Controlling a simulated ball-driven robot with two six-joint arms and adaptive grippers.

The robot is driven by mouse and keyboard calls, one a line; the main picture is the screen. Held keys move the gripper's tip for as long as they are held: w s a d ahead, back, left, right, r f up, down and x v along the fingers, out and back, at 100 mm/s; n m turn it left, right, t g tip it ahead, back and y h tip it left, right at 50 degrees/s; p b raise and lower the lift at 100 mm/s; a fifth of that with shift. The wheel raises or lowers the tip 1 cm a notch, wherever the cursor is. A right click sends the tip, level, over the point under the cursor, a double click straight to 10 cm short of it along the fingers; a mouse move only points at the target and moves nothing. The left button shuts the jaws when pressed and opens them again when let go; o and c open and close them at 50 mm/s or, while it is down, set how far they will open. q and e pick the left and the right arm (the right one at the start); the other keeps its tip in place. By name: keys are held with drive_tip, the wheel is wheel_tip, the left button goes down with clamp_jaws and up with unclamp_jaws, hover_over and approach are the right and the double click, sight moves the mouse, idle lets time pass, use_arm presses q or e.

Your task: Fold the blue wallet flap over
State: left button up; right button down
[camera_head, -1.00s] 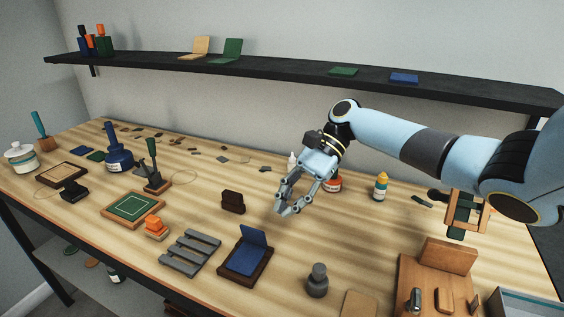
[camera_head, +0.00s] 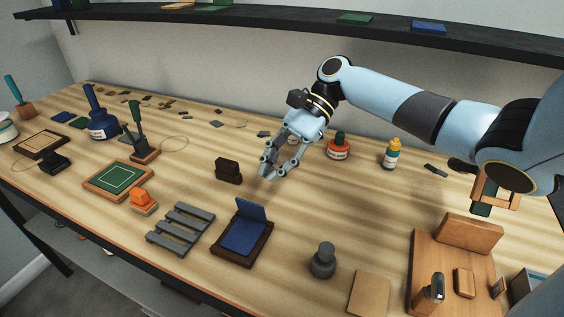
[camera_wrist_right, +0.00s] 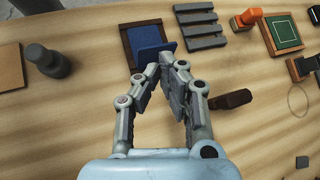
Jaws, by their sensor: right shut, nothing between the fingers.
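The blue wallet (camera_head: 240,236) lies in a dark brown wooden tray (camera_head: 229,257) near the front middle of the bench. Its flap (camera_head: 252,209) stands up at the far side, tilted rather than lying flat. My right gripper (camera_head: 267,171) is shut and empty, above the bench behind the wallet and apart from it in the head view. In the right wrist view the shut fingertips (camera_wrist_right: 166,62) point toward the upright flap (camera_wrist_right: 157,51), which partly hides the tray (camera_wrist_right: 127,37). My left gripper is not in view.
A grey slatted rack (camera_head: 181,228) lies left of the tray, and a dark brown block (camera_head: 228,171) behind it. A grey knobbed weight (camera_head: 323,262) and a wooden fixture (camera_head: 448,270) stand right. Bare bench lies between the tray and weight.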

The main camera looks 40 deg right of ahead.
sight(256, 211)
drive_tip(key=b+x, duration=0.3)
drive_tip(key=x, duration=0.1)
drive_tip(key=shift+a+f, duration=0.1)
drive_tip(key=shift+f, duration=0.3)
drive_tip(key=shift+a+r, duration=0.1)
drive_tip(key=shift+r, duration=0.1)
drive_tip(key=shift+a, duration=0.1)
drive_tip(key=shift+s+a+f+p, duration=0.15)
drive_tip(key=shift+s+a+p, duration=0.15)
drive_tip(key=shift+a+p, duration=0.45)
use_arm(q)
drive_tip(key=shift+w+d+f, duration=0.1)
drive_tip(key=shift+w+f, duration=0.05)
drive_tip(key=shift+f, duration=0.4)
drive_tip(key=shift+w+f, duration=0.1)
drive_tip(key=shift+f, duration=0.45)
use_arm(e)
drive_tip(key=shift+f, duration=0.15)
